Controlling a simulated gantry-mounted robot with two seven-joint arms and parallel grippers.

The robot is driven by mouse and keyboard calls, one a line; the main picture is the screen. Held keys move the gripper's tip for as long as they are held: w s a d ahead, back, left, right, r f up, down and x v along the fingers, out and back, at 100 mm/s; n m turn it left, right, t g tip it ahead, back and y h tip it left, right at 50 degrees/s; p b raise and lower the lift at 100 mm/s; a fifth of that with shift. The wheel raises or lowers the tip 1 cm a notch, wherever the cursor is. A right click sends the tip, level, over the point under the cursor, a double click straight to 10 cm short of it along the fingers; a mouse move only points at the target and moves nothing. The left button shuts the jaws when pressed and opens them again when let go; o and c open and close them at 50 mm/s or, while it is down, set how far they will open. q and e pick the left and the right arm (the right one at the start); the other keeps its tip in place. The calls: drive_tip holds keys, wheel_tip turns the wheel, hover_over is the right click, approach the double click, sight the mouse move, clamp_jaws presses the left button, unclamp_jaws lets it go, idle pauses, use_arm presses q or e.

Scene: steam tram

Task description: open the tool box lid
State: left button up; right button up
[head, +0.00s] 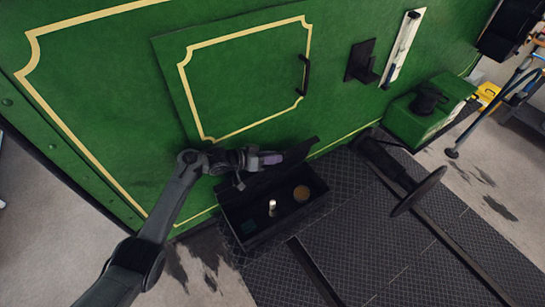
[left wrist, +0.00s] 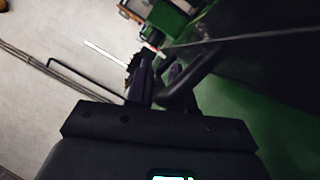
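The dark tool box (head: 241,245) stands on the floor against the green tram side in the head view. Its lid (head: 295,158) is raised and leans back toward the tram side, and the inside shows. My left gripper (head: 271,159) is at the raised lid, close to its upper edge; I cannot tell whether it touches. In the left wrist view its two fingers (left wrist: 159,76) stand a little apart, with no object clearly held between them. My right gripper is not in view.
Inside the box are a pale cylinder (head: 272,208), a round brown tin (head: 301,193) and a teal item (head: 248,227). A dark disc on a shaft (head: 418,191) and a green box (head: 414,122) stand to the right. Patterned dark flooring lies in front.

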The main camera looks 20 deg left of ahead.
use_arm(q)
drive_tip(key=shift+r, duration=0.1)
drive_tip(key=shift+s+a+r+p, duration=0.25)
drive_tip(key=shift+a+r+p, duration=0.1)
drive_tip(key=shift+p, duration=0.35)
wheel_tip(320, 180, up, 3)
drive_tip(key=p, duration=0.7)
hover_over(245, 172)
drive_tip(key=w+d, duration=0.1)
drive_tip(key=shift+d+f, duration=0.15)
drive_tip(key=shift+s+a+r+p, duration=0.2)
drive_tip(key=shift+s+a+p, duration=0.2)
drive_tip(key=shift+a+p, duration=0.1)
drive_tip(key=shift+s+a, duration=0.2)
